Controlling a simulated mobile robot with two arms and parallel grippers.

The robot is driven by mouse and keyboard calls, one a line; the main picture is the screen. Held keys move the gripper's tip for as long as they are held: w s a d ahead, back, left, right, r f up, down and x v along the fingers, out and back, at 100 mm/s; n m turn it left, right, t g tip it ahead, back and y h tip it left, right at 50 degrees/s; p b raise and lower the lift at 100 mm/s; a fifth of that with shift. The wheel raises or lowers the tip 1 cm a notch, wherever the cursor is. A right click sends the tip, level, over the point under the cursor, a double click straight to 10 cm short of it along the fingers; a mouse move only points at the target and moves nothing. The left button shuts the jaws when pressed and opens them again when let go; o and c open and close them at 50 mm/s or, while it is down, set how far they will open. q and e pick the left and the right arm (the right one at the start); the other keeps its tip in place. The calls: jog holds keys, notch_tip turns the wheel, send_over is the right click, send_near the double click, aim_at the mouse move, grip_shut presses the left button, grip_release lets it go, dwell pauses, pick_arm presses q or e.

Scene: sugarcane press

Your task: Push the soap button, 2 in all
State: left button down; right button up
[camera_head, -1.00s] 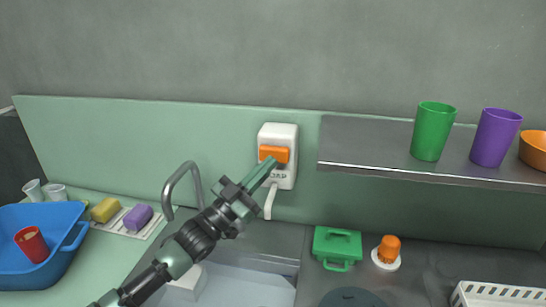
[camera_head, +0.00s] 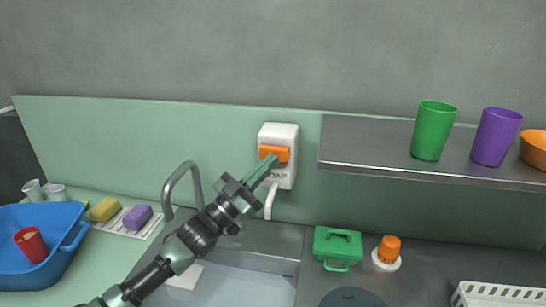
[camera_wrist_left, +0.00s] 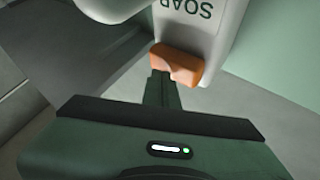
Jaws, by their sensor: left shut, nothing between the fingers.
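The white soap dispenser (camera_head: 284,136) is fixed to the green backsplash, with an orange button (camera_head: 274,152) on its front and a SOAP label below. My left gripper (camera_head: 271,160) is shut and empty, its tip at the lower edge of the button. In the left wrist view the closed fingertips (camera_wrist_left: 160,77) overlap the orange button (camera_wrist_left: 184,66), beside the upside-down SOAP lettering. I cannot tell whether they press it in. My right gripper is not in view.
A curved metal faucet (camera_head: 184,174) stands left of the dispenser, behind my left arm. A steel shelf (camera_head: 365,150) with cups juts out at the right. A green box (camera_head: 337,247) and an orange-topped brush (camera_head: 388,253) sit on the counter below.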

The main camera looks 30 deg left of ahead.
pick_arm(q)
jog(key=shift+w+a, duration=0.15)
jog(key=shift+w, duration=0.4)
dwell(0.4)
jog(key=shift+s, duration=0.2)
jog(key=shift+s+d+p, duration=0.15)
jog(key=shift+s+p, duration=0.05)
jog(key=shift+s, duration=0.3)
jog(key=shift+s+d+p, duration=0.15)
jog(key=shift+s+p, duration=0.05)
jog(key=shift+s, duration=0.3)
jog(key=shift+s, duration=0.1)
jog(key=shift+s+d+p, duration=0.15)
jog(key=shift+s+p, duration=0.15)
jog(key=shift+p, duration=0.05)
jog(key=shift+s+d+p, duration=0.25)
jog(key=shift+s+p, duration=0.2)
jog(key=shift+s, duration=0.55)
jog(key=shift+s+d+p, duration=0.25)
jog(key=shift+s+p, duration=0.2)
jog(key=shift+s, duration=0.55)
dwell(0.6)
